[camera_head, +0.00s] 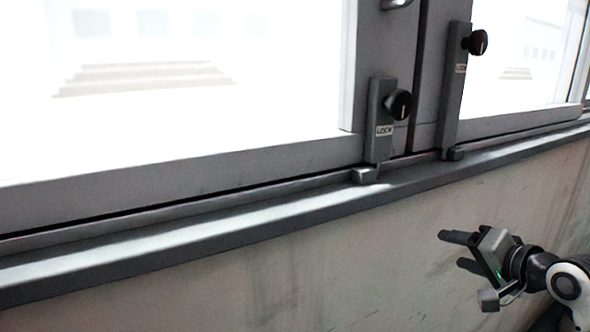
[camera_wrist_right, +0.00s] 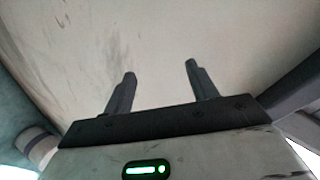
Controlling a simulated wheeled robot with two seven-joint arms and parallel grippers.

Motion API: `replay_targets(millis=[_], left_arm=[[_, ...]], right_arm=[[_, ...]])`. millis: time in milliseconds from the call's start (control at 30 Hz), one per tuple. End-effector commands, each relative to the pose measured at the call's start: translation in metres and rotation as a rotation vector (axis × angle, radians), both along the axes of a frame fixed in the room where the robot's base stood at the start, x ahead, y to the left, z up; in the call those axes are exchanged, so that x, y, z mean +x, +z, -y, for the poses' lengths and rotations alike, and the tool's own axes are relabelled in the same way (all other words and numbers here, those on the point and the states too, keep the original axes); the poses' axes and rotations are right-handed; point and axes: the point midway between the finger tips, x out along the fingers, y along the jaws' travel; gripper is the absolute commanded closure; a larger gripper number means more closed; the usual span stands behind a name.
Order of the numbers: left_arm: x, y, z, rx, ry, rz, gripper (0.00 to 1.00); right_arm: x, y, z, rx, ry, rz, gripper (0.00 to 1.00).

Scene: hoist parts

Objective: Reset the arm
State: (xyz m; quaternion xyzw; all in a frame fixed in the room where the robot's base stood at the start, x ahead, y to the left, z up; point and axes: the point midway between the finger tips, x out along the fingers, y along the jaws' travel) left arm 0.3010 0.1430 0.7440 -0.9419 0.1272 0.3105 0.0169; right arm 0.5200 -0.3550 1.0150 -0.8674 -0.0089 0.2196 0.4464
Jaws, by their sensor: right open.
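My right gripper (camera_head: 458,251) is at the lower right of the head view, in front of the wall below the window sill. Its two dark fingers point left and are apart, with nothing between them. The right wrist view also shows the open fingers (camera_wrist_right: 160,72), with only the stained wall (camera_wrist_right: 150,35) beyond them. My right arm (camera_head: 566,285) comes in from the lower right edge. My left gripper is in neither view.
A grey sill (camera_head: 200,237) runs across below the window frames. A lock plate with a black knob (camera_head: 398,104) stands on the left frame. A taller plate (camera_head: 452,90) with another black knob (camera_head: 475,42) stands to its right. The wall left of the gripper is clear.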

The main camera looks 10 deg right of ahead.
Motion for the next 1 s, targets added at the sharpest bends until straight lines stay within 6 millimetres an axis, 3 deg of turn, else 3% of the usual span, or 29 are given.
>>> replay_targets(millis=[33,200,300,400,500,633,733,1000], left_arm=[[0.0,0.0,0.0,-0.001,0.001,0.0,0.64],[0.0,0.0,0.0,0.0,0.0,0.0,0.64],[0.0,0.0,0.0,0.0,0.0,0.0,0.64],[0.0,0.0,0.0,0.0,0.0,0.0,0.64],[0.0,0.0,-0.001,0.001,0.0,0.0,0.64],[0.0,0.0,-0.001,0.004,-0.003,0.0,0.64],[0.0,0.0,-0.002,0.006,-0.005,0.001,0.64],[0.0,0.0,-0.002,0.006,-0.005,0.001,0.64]], right_arm=[[-0.009,-0.041,-0.015,-0.061,0.025,-0.03,0.42],[-0.055,-0.151,-0.068,-0.32,0.145,-0.07,0.42],[-0.096,-0.203,-0.106,-0.47,0.238,-0.078,0.42],[-0.141,-0.239,-0.143,-0.608,0.333,-0.069,0.42],[-0.179,-0.259,-0.175,-0.72,0.416,-0.051,0.42],[-0.21,-0.269,-0.201,-0.817,0.485,-0.024,0.42],[-0.219,-0.27,-0.209,-0.853,0.509,-0.012,0.42],[-0.22,-0.271,-0.21,-0.855,0.51,-0.011,0.42]])
